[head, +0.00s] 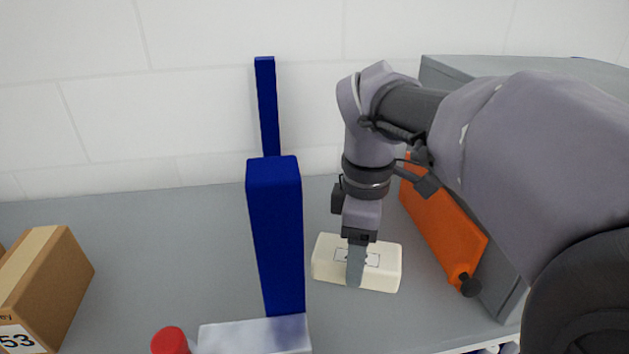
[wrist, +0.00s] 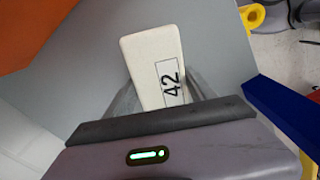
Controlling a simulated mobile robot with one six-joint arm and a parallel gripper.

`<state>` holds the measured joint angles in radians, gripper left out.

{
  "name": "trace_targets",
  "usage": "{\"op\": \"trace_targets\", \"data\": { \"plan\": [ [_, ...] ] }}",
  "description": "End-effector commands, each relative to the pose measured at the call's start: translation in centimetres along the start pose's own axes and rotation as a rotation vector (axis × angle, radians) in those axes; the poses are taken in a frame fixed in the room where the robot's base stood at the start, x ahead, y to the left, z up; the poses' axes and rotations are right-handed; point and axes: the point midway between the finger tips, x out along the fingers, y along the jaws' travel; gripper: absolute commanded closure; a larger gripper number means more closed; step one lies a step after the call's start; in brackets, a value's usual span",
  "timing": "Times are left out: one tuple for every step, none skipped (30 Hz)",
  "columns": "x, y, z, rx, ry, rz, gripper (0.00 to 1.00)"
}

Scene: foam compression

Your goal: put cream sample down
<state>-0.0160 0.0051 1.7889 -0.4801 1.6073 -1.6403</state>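The cream sample (head: 325,259) is a pale block with a printed label, at the middle right of the grey bench in the head view. In the wrist view the sample (wrist: 150,58) shows the number 42. My gripper (head: 356,265) points down over it, with one finger across its near long side. In the wrist view my gripper (wrist: 163,92) has a finger against each side of the sample, shut on it. The sample looks level and is at or very near the bench top; any small gap underneath cannot be made out.
A blue post on a pale base (head: 277,230) stands close left of the sample, with another blue post (head: 267,105) behind. An orange block (head: 440,225) leans by a grey cabinet (head: 450,70) at right. A cardboard box (head: 45,285) and red knob (head: 170,341) are left.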

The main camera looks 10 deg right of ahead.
Motion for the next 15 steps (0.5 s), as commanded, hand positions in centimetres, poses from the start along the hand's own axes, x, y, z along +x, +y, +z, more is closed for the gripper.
{"op": "trace_targets", "data": {
  "plan": [
    [0.1, 0.0, -0.1, 0.0, 0.001, -0.001, 0.24],
    [0.0, 0.0, -0.1, 0.0, 0.001, -0.001, 0.18],
    [0.1, 0.0, -0.1, 0.0, 0.001, -0.002, 0.16],
    [0.0, 0.0, -0.1, 0.0, 0.001, -0.002, 0.16],
    [0.0, 0.0, -0.1, 0.0, 0.001, -0.002, 0.16],
    [0.0, 0.0, -0.1, 0.0, 0.001, -0.002, 0.16],
    [0.0, 0.0, -0.1, 0.0, 0.001, -0.002, 0.16],
    [0.0, 0.0, -0.1, 0.0, 0.001, -0.002, 0.16],
    [0.0, 0.0, -0.1, 0.0, 0.001, -0.002, 0.16],
    [0.0, 0.0, -0.1, 0.0, 0.001, -0.002, 0.16],
    [0.0, 0.0, -0.1, 0.0, 0.001, -0.002, 0.16],
    [0.0, 0.0, -0.1, 0.0, 0.001, -0.001, 0.16],
    [-0.2, 0.0, -0.1, 0.0, 0.001, -0.001, 0.16],
    [-0.6, 0.0, -0.1, 0.0, 0.001, -0.001, 0.16],
    [-1.1, 0.1, -0.1, 0.0, 0.002, 0.001, 0.16]
  ]
}}
